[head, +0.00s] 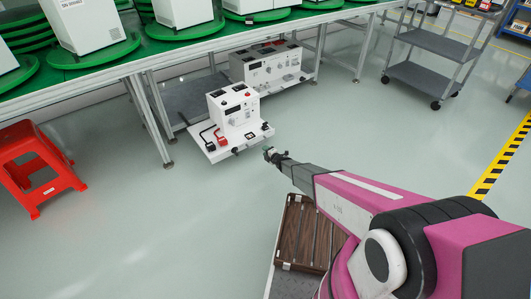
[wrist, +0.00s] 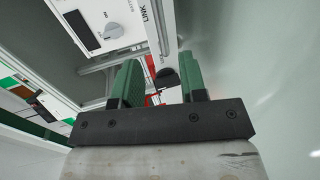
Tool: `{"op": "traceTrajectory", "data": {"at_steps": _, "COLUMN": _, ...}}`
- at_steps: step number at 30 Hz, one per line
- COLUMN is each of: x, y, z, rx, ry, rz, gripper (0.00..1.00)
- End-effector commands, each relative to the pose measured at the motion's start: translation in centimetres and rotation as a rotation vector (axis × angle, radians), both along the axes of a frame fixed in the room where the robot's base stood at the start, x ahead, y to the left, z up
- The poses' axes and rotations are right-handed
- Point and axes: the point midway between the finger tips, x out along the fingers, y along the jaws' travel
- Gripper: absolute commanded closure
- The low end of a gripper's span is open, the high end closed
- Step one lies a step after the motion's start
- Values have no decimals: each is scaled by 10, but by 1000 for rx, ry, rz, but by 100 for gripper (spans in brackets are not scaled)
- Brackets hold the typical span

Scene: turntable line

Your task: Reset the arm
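My arm reaches out from the lower right in the head view. My gripper (head: 268,154) is at its far end, just in front of the near right edge of a white test unit (head: 234,108) on a white base plate. In the wrist view the two green fingers of my gripper (wrist: 160,86) stand apart with a gap between them. A black knob (wrist: 167,78) shows in that gap, beyond the fingers; nothing is clearly gripped. The test unit's white face with a dial (wrist: 113,30) fills the top of the wrist view.
A long green-topped line table (head: 100,62) with white machines on green discs runs along the back. A second white unit (head: 268,68) sits below it. A red stool (head: 38,165) stands at left, a grey cart (head: 436,45) at upper right. Open floor lies between.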

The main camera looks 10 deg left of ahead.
Motion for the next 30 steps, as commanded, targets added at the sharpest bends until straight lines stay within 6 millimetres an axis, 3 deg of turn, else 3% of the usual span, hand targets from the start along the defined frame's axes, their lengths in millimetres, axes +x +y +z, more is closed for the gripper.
{"op": "traceTrajectory", "data": {"at_steps": 10, "x": 0, "y": -2, "z": 2, "rx": 0, "ry": 3, "rz": -6, "gripper": 61}}
{"op": "traceTrajectory", "data": {"at_steps": 14, "x": 6, "y": -24, "z": 23, "rx": 1, "ry": 52, "rz": -78, "gripper": 61}}
{"op": "traceTrajectory", "data": {"at_steps": 17, "x": 14, "y": -64, "z": 57, "rx": 13, "ry": 143, "rz": -210, "gripper": 61}}
{"op": "traceTrajectory", "data": {"at_steps": 23, "x": 13, "y": -171, "z": 135, "rx": 80, "ry": 403, "rz": -570, "gripper": 61}}
{"op": "traceTrajectory", "data": {"at_steps": 26, "x": -1, "y": -224, "z": 170, "rx": 132, "ry": 540, "rz": -754, "gripper": 61}}
{"op": "traceTrajectory", "data": {"at_steps": 30, "x": -37, "y": -293, "z": 218, "rx": 224, "ry": 736, "rz": -1009, "gripper": 61}}
